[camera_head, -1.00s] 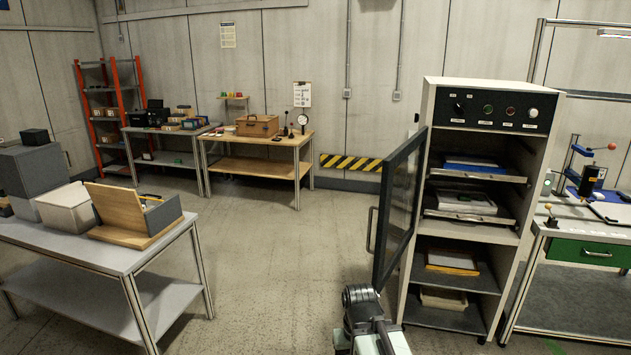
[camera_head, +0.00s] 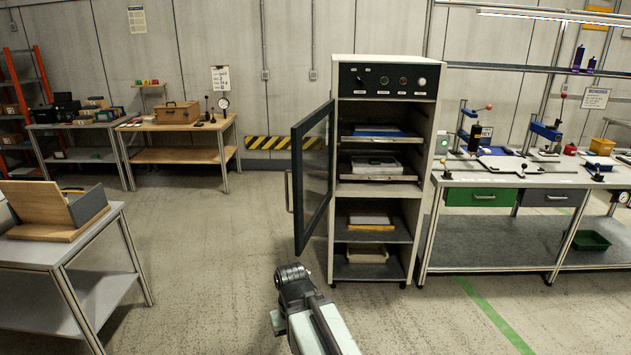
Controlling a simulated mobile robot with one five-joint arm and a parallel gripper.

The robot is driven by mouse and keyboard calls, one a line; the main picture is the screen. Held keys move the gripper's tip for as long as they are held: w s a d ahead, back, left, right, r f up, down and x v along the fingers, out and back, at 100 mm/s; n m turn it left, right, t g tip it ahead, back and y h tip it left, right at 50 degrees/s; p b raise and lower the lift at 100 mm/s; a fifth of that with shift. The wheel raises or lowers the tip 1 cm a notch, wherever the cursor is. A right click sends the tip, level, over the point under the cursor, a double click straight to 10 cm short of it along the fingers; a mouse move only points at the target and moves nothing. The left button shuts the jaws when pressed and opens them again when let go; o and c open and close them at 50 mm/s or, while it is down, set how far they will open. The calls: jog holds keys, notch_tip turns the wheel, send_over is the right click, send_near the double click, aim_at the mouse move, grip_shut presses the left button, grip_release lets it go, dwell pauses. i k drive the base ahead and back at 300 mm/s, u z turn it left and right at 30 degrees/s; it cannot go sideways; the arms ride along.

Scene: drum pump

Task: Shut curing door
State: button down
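The curing cabinet (camera_head: 343,225) stands upright right of centre, with a dark control panel on top and open shelves holding trays and boxes. Its curing door (camera_head: 314,180) has a dark frame and a glass pane. The door is hinged at the cabinet's left side and stands wide open, swung out toward me and to the left. A bar handle (camera_head: 288,191) is on the door's outer left edge. My arm shows at the bottom centre, below and in front of the door, apart from it as far as I can tell. My gripper's fingers cannot be made out.
A grey table (camera_head: 95,240) with a wooden box stands at the left. A workbench (camera_head: 520,182) with presses and a green drawer stands right of the cabinet. A wooden table (camera_head: 180,124) is at the back left. The floor left of the door is clear.

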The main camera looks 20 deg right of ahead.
aim_at(302, 235)
jog(key=u, duration=1)
jog(key=i, duration=1.95)
jog(key=z, duration=0.3)
jog(key=k, duration=0.75)
jog(key=u, duration=0.05)
